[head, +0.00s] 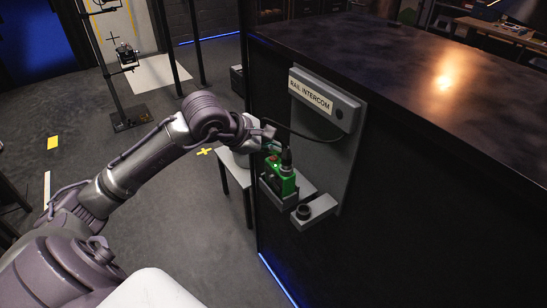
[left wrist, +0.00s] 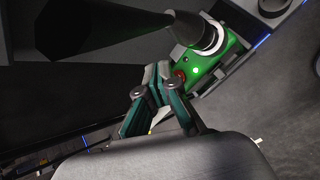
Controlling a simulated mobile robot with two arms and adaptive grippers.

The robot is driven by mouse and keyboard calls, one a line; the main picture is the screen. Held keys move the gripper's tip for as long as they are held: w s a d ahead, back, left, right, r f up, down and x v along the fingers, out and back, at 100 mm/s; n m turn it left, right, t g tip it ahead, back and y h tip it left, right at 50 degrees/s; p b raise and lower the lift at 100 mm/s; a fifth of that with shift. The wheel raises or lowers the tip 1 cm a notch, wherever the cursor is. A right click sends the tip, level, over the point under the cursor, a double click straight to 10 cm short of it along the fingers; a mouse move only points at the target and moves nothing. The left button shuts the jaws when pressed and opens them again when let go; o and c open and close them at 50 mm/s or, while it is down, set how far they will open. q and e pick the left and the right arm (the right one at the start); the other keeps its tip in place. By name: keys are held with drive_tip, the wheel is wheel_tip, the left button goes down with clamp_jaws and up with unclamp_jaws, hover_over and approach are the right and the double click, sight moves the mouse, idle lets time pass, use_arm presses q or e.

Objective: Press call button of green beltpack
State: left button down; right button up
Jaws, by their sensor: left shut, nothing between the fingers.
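The green beltpack (head: 282,180) stands in a grey holder on the side of the dark counter, below the "RAIL INTERCOM" plate. My right gripper is not in view.
The intercom panel (head: 345,150) and its black cable are just right of my left gripper. A second grey holder (head: 322,208) with a dark round piece sits beside the beltpack. A small table (head: 236,172) stands to the left behind. The counter top (head: 420,75) is clear.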

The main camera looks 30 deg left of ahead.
sight(272, 159)
use_arm(q)
drive_tip(key=shift+f, duration=0.1)
idle(0.7)
drive_tip(key=shift+f+b, duration=0.3)
drive_tip(key=shift+b, duration=0.45)
drive_tip(key=shift+f+b, duration=0.4)
drive_tip(key=shift+b, duration=0.1)
idle(0.4)
idle(0.3)
drive_tip(key=shift+r, duration=0.8)
drive_tip(key=shift+p, duration=0.3)
drive_tip(key=shift+r+p, duration=1.4)
drive_tip(key=shift+r, duration=1.15)
